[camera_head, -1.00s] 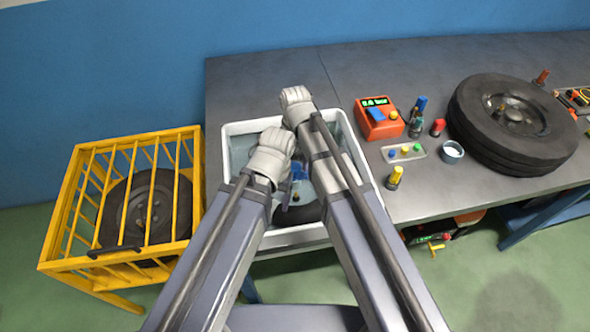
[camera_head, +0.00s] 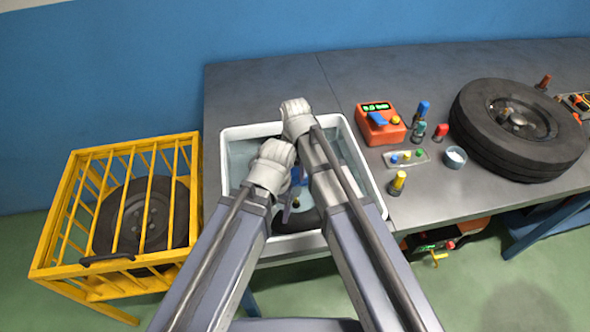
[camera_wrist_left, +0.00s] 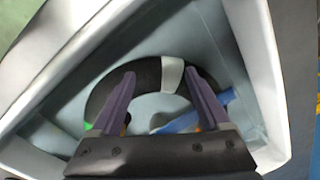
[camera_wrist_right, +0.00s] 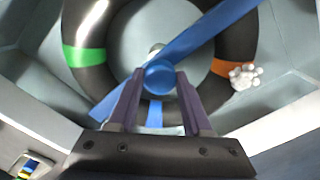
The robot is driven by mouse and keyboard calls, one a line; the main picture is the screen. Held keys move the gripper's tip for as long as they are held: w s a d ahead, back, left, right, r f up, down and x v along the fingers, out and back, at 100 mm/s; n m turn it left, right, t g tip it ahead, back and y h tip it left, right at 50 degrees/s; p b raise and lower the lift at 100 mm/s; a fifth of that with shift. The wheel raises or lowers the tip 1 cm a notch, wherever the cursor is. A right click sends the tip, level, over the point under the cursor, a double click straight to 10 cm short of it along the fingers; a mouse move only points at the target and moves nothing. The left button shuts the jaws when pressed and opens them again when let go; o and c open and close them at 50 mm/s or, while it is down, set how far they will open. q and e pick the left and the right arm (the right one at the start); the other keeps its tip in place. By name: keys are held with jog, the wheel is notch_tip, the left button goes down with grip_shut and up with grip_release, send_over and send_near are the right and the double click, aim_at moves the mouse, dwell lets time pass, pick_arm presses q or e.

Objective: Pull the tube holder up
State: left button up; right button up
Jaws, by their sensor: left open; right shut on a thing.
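A white basin (camera_head: 238,131) stands at the left end of the bench, with a black inner tube (camera_head: 305,219) low inside it. The blue tube holder (camera_wrist_right: 206,32) crosses over the tube as a bar with a round knob. It also shows in the left wrist view (camera_wrist_left: 190,121). My right gripper (camera_wrist_right: 158,88) is shut on the knob. My left gripper (camera_wrist_left: 160,78) is open and empty above the tube, near its white band. The tube's green and orange bands show in the right wrist view. My arms hide much of the basin in the head view.
A yellow cage (camera_head: 62,235) holding a wheel (camera_head: 140,215) stands left of the bench. Right of the basin are an orange gauge box (camera_head: 381,124), a yellow-topped bottle (camera_head: 397,183), a small tray (camera_head: 405,160), a cup (camera_head: 455,158) and a large tyre (camera_head: 480,140).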

grip_shut()
dwell(0.8)
